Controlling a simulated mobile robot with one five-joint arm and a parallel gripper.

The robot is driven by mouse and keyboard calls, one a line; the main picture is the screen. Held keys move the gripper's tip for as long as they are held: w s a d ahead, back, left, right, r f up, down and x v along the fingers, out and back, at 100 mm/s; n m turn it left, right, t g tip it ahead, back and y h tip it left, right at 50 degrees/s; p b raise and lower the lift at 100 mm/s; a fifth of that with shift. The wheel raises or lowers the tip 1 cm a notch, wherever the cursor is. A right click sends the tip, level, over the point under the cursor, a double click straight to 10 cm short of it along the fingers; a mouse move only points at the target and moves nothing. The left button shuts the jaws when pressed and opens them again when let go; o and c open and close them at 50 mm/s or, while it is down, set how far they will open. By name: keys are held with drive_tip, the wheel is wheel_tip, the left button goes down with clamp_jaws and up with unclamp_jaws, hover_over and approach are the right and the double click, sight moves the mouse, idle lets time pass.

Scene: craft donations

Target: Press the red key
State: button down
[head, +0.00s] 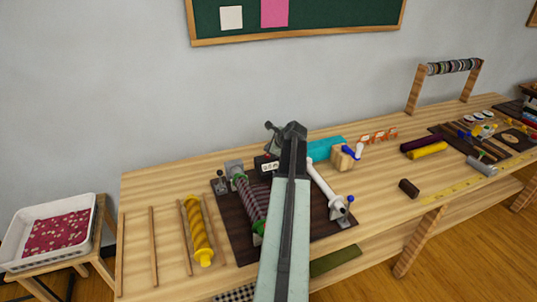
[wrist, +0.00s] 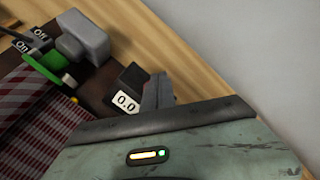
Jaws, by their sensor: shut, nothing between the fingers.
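A small black counter box (head: 258,162) with a white label stands at the back of the dark base board. A small red spot, the red key (head: 267,155), shows on its top in the head view. The box also shows in the wrist view (wrist: 131,76), where its label reads 0.0. No red key can be made out in that view; my fingers may hide it. My gripper (head: 272,137) is shut and empty, close above and beside the box. Its fingertips show in the wrist view (wrist: 158,88) right beside the label. I cannot tell whether they touch the box.
A roller with striped cloth (head: 250,203) and a white roller (head: 325,188) lie on the base board. An On/Off switch (wrist: 28,40) and grey block (wrist: 84,36) are nearby. A yellow roll (head: 197,230) lies left. The wall is close behind.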

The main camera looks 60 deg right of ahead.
sight(268, 156)
wheel_tip(268, 156, up, 5)
drive_tip(key=p, duration=0.4)
drive_tip(key=shift+r+p, duration=0.1)
drive_tip(key=shift+p, duration=0.3)
